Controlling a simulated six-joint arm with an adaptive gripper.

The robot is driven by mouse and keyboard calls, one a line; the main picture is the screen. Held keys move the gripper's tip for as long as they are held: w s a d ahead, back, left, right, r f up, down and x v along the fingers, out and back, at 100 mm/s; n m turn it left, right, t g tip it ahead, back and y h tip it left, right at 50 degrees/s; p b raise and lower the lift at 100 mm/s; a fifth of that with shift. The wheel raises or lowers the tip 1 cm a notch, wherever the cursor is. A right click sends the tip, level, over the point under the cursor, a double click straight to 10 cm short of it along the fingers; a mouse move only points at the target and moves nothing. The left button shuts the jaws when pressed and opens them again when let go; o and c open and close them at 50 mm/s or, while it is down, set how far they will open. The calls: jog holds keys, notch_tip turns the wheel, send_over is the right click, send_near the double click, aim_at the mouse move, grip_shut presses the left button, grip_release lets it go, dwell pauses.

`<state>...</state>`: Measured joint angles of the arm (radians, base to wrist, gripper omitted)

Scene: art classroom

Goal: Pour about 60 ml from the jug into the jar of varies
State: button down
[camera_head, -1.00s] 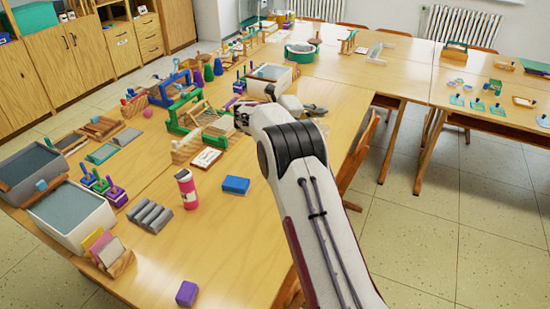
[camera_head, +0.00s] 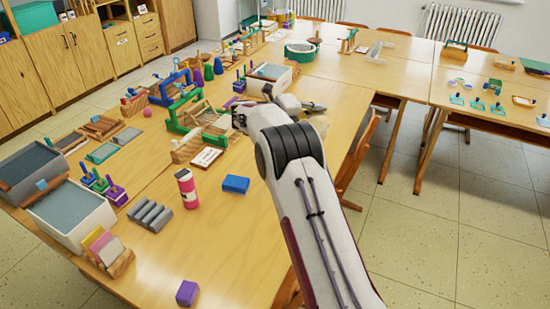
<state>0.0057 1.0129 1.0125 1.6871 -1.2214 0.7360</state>
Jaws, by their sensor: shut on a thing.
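I cannot make out the jar, any liquid or a pouring stream. The jar may be behind my arm.
A pink bottle with a dark top (camera_head: 187,188), a blue block (camera_head: 236,184) and a grey ridged piece (camera_head: 150,215) stand nearer on the table. A green frame (camera_head: 184,110) and a white tub (camera_head: 272,77) stand close to my arm.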

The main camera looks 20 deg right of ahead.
aim_at(327, 125)
jog(key=shift+w+a+r+p, duration=0.1)
jog(key=shift+a+r+p, duration=0.05)
jog(key=shift+p, duration=0.15)
dwell(0.4)
jog(key=d+f+y, duration=0.1)
jog(key=s+d+f+m+y, duration=0.1)
jog(key=f, duration=0.1)
jog(key=shift+s+d, duration=0.15)
jog(key=shift+s, duration=0.05)
jog(key=shift+f+m, duration=0.2)
jog(key=shift+m, duration=0.1)
jog(key=shift+d+f, duration=0.1)
jog(key=shift+s+d+f+m+t+y, duration=0.15)
jog(key=shift+d+f+m+y, duration=0.05)
jog(key=shift+f+y, duration=0.25)
jog(key=shift+s+d+f+m+t+y, duration=0.1)
jog(key=shift+d+f+m+t+y, duration=0.1)
jog(key=shift+f+y, duration=0.25)
jog(key=shift+f, duration=0.15)
dwell(0.8)
